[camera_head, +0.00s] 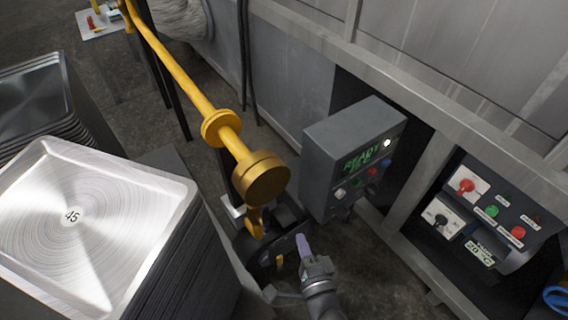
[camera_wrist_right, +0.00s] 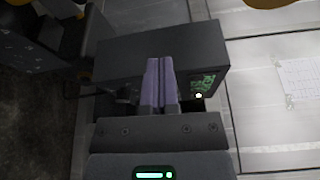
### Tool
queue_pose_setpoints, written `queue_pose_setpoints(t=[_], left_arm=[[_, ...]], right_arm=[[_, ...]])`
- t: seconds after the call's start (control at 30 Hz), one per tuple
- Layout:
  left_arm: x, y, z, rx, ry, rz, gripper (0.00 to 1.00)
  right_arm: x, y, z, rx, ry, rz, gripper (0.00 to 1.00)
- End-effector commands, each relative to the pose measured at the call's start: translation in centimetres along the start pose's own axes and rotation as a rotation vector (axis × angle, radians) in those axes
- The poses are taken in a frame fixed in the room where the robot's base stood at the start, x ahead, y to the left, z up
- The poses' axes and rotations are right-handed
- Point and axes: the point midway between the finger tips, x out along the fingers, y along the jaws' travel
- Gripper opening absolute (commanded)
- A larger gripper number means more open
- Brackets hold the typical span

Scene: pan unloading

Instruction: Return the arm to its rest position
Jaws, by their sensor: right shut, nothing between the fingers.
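My right gripper (camera_head: 302,243) shows at the lower middle of the head view, with purple-grey fingers pointing up and away. In the right wrist view the two fingers of the right gripper (camera_wrist_right: 159,85) lie side by side, shut with nothing between them. A dark grey control box (camera_head: 350,150) with a green "READY" display and several coloured buttons stands beyond and to the right of the gripper. In the wrist view the control box (camera_wrist_right: 130,62) lies behind the fingers, which hide part of it. I see no contact with it. My left gripper is not in view.
A stack of metal pans (camera_head: 130,195) marked 45 fills the lower left, with another stack (camera_head: 30,100) behind it. A yellow pole with a gold end (camera_head: 262,180) hangs left of the box. A switch panel (camera_head: 490,215) is at the right. Grey floor shows between.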

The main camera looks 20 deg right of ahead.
Motion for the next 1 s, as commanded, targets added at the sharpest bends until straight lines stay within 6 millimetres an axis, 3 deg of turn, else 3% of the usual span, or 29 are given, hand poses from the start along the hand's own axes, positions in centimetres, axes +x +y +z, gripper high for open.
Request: queue_pose_setpoints(t=[0.07, 0.17, 0.27, 0.33, 0.47, 0.57, 0.6, 0.7, 0.73, 0.8, 0.9, 1.0], left_arm=[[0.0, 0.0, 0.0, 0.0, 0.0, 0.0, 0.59], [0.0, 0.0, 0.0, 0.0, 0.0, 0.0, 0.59], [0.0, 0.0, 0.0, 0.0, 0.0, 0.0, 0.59], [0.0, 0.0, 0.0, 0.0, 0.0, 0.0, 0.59], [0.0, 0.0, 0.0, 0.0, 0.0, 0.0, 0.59], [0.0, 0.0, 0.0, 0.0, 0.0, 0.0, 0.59], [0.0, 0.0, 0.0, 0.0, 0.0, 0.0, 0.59], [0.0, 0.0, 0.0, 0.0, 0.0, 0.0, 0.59], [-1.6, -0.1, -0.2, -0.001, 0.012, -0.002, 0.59], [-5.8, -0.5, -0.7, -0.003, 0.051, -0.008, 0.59], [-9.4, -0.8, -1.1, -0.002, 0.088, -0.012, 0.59], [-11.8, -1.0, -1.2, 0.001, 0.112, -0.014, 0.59]], right_arm=[[-0.2, 0.6, -0.6, 0.041, 0.026, 0.027, 0.0], [-2.3, 4.3, -4.1, 0.319, 0.215, 0.173, 0.0], [-8.3, 10.4, -9.2, 0.845, 0.632, 0.317, 0.0], [-14.1, 14.2, -11.7, 1.231, 0.988, 0.301, 0.0], [-24.9, 18.3, -13.1, 1.838, 1.643, -0.039, 0.0], [-32.4, 19.7, -12.4, 2.174, 2.091, -0.632, 0.0], [-35.2, 19.9, -12.0, -2.015, -1.986, 0.872, 0.0], [-41.0, 19.7, -11.0, -1.432, -1.469, 1.313, 0.0], [-40.9, 18.2, -10.7, -1.37, -1.379, 1.344, 0.0], [-39.3, 14.2, -10.4, -1.421, -1.37, 1.295, 0.0], [-38.4, 10.7, -10.1, -1.445, -1.349, 1.264, 0.0], [-37.9, 8.3, -9.9, -1.46, -1.336, 1.244, 0.0]])
